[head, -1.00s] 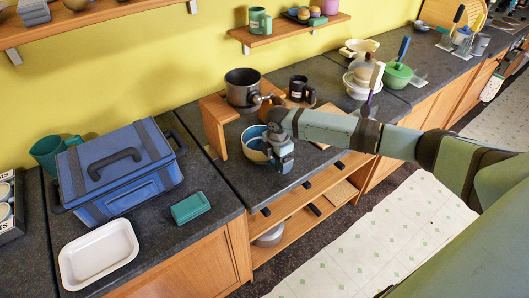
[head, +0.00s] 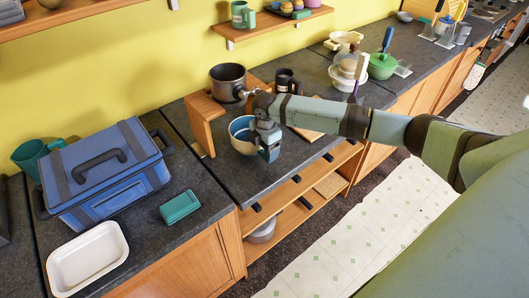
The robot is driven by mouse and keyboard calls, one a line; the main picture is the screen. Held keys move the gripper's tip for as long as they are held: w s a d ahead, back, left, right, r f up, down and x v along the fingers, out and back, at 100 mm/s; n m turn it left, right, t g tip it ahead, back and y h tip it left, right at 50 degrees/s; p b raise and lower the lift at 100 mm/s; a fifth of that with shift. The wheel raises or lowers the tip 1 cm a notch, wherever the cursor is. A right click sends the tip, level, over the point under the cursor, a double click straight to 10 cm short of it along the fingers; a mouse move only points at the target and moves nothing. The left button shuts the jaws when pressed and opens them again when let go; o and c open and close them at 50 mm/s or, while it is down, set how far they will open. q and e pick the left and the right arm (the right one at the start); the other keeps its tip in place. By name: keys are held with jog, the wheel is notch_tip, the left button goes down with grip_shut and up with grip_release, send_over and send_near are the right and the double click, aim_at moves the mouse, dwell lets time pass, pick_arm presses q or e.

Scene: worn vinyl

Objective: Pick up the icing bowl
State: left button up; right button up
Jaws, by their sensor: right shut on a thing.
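The icing bowl (head: 241,140) is cream outside and blue inside. It sits on the dark countertop in the head view, or just above it; I cannot tell which. My right gripper (head: 269,150) points down at the bowl's right side and is shut on its rim. The gripper hides the right part of the bowl. My left gripper is not in view.
A wooden riser (head: 202,120) stands close behind and left of the bowl, with a dark pot (head: 228,80) behind. A black mug (head: 287,82) is farther back. A blue cooler (head: 100,170), teal box (head: 180,207) and white tray (head: 88,258) occupy the left counter.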

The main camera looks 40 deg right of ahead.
jog(key=s+d+r+b, duration=0.1)
jog(key=s+b, duration=0.2)
jog(key=s, duration=1.5)
jog(key=w+a+r+m+p, duration=0.1)
jog(key=w+a+r+m, duration=0.2)
jog(key=m, duration=0.6)
jog(key=w+a+r+m+p, duration=0.1)
jog(key=w+a+r+m, duration=0.3)
jog(key=a+r+m, duration=0.3)
jog(key=a+m, duration=0.2)
jog(key=a, duration=0.1)
jog(key=shift+a+m, duration=0.25)
jog(key=shift+m, duration=0.15)
